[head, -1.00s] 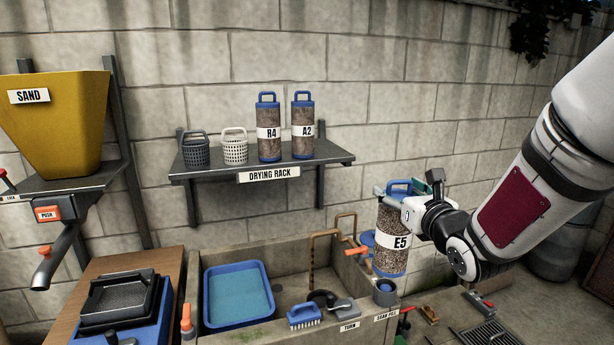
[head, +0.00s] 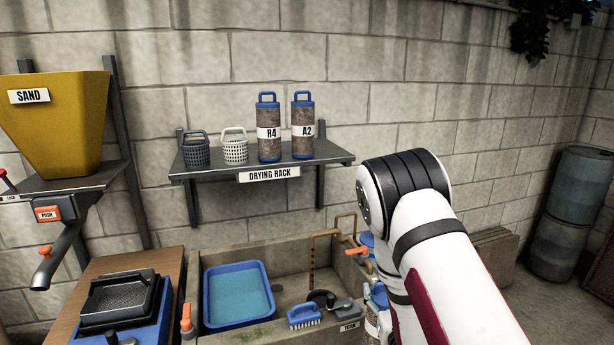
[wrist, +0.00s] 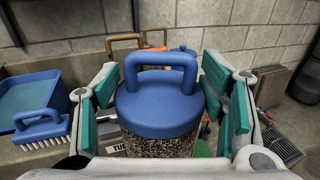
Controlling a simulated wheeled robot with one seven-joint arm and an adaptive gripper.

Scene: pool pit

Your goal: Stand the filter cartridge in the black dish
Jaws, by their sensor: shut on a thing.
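The filter cartridge (wrist: 160,112) fills the middle of the wrist view, with a blue cap, a looped blue handle and a speckled body below. It looks about upright. My gripper (wrist: 161,88) is shut on it, with green pads on both sides of the cap. In the head view my arm hides the gripper and most of the cartridge; only a blue and pale sliver shows beside the arm. A dark round thing (head: 321,297) lies by the sink's front, partly behind a grey lever; I cannot tell whether it is the black dish.
A blue tray of water (head: 240,322) sits in the sink, with a blue brush (head: 304,317) on the front edge. Cartridges R4 (head: 269,148) and A2 (head: 303,146) and two baskets stand on the drying rack (head: 330,158). A copper pipe (head: 312,255) rises behind.

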